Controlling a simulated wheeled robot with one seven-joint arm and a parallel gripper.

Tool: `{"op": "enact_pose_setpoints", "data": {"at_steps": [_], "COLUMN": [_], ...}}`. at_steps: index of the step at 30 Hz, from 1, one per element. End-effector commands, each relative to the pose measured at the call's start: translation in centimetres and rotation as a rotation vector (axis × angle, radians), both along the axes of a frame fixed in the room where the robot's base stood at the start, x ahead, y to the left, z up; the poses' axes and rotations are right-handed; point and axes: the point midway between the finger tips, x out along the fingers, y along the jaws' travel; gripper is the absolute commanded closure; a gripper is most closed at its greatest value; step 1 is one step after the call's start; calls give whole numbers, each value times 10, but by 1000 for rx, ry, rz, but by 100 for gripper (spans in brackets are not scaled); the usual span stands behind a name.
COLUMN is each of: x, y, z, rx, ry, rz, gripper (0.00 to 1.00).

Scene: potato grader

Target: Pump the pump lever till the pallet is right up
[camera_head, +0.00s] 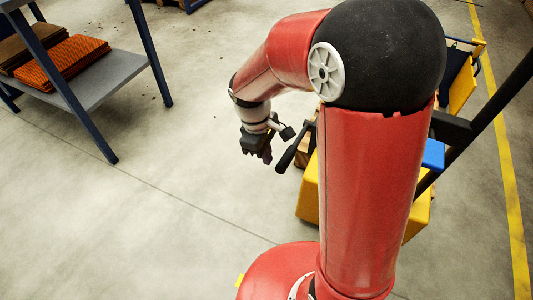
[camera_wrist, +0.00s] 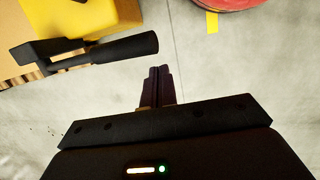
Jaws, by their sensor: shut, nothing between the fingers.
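The pump lever is a black arm with a thick round grip (camera_head: 287,158), standing out from a yellow machine body (camera_head: 308,195). In the wrist view the grip (camera_wrist: 125,48) points right, its end free. My gripper (camera_head: 265,156) is shut and empty, just left of the grip in the head view. In the wrist view its closed fingertips (camera_wrist: 158,70) are just to the right of and below the grip's end, apart from it in the picture. A little brown wood shows behind the lever; most of the pallet is hidden by my arm, so its height cannot be told.
A blue-legged table with a grey shelf (camera_head: 112,82) holding orange and brown mats (camera_head: 62,58) stands at the left. The concrete floor between is clear. A dark post (camera_head: 490,110) and a yellow floor line (camera_head: 505,175) are at the right.

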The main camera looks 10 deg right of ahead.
Motion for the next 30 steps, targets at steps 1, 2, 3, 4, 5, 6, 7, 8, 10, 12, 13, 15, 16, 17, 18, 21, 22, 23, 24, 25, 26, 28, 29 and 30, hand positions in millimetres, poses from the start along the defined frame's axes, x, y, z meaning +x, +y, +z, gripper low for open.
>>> {"op": "enact_pose_setpoints", "data": {"at_steps": [1, 2, 3, 4, 5, 6, 7, 8, 10, 12, 13, 15, 16, 17, 18, 21, 22, 23, 24, 25, 26, 28, 29, 30], "x": [0, 0, 0, 0, 0, 1, 2, 4, 12, 23, 29, 42, 47, 52, 58, 68, 70, 72, 74, 74, 75, 76, 76, 76], "y": [0, 0, 0, 0, 0, 0, -1, -2, -5, -10, -13, -22, -26, -30, -34, -46, -49, -51, -54, -56, -57, -59, -59, -59], "z": [0, 0, 0, 0, 0, 1, 2, 3, 11, 23, 30, 48, 56, 63, 74, 95, 101, 106, 111, 113, 116, 119, 119, 120], "rx": [0, 0, 0, 0, 0, 0, 1, 2, 5, 13, 19, 35, 45, 54, 68, 102, 111, 121, 129, 135, 139, 145, 145, 146], "ry": [0, 0, 0, 0, 0, 1, 3, 6, 19, 42, 55, 90, 105, 119, 137, 175, 184, 192, 200, 206, 208, 215, 216, 217], "rz": [0, 0, 0, 0, 0, -1, -2, -2, -7, -11, -13, -15, -15, -17, -15, -9, -9, -5, -4, -3, -1, 2, 3, 3], "gripper": [100, 100, 100, 100, 100, 100, 100, 100, 100, 100, 100, 100, 100, 100, 100, 100, 100, 100, 100, 100, 100, 100, 100, 100]}}
